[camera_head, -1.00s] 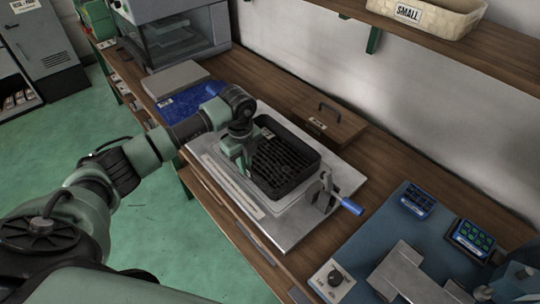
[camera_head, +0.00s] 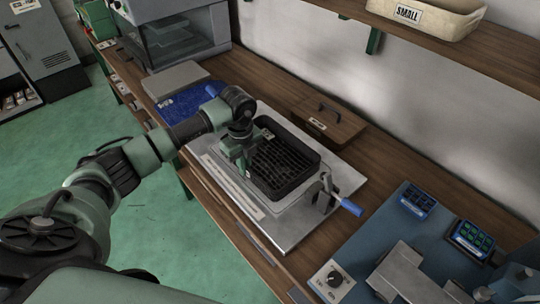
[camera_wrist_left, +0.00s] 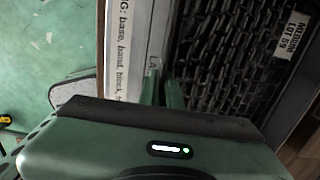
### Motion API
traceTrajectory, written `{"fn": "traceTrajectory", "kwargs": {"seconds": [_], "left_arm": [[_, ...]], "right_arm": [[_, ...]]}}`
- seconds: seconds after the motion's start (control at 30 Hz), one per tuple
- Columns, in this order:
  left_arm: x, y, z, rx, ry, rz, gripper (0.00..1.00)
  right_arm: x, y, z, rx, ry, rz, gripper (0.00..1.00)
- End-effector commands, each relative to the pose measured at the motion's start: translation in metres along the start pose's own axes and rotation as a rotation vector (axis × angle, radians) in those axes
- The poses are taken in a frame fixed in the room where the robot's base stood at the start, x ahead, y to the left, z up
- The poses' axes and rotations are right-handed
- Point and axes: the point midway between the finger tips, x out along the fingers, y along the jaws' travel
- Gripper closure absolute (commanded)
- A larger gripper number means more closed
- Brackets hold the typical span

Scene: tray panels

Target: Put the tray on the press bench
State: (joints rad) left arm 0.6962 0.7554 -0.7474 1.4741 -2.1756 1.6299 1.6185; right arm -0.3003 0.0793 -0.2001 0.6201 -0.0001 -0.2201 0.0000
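The tray (camera_head: 299,181) is black, with a grid of small cells in its floor. It lies flat on a silver plate on the wooden bench. In the left wrist view the tray (camera_wrist_left: 225,60) fills the upper right, with a label reading "MEDIUM LOT 59". My left gripper (camera_head: 243,168) is at the tray's left side, pointing down. In the left wrist view its green fingers (camera_wrist_left: 162,90) are close together, one on each side of the tray's wall, and look shut on it. The fingertips are partly hidden. My right gripper is not in view. I cannot tell which surface is the press bench.
A crank with a blue handle (camera_head: 349,206) stands at the plate's right edge. A wooden lid with a black handle (camera_head: 328,124) is behind the tray. A blue sheet (camera_head: 183,103) and a grey box (camera_head: 177,79) are at left.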

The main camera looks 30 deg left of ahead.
Motion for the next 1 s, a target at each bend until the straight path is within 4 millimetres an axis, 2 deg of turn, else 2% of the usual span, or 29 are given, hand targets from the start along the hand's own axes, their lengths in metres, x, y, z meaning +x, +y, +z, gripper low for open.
{"fn": "traceTrajectory", "kwargs": {"seconds": [1.0], "left_arm": [[-0.065, 0.0, 0.0, -0.001, 0.001, -0.002, 1.0]], "right_arm": [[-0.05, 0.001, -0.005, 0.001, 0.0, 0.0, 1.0]]}}
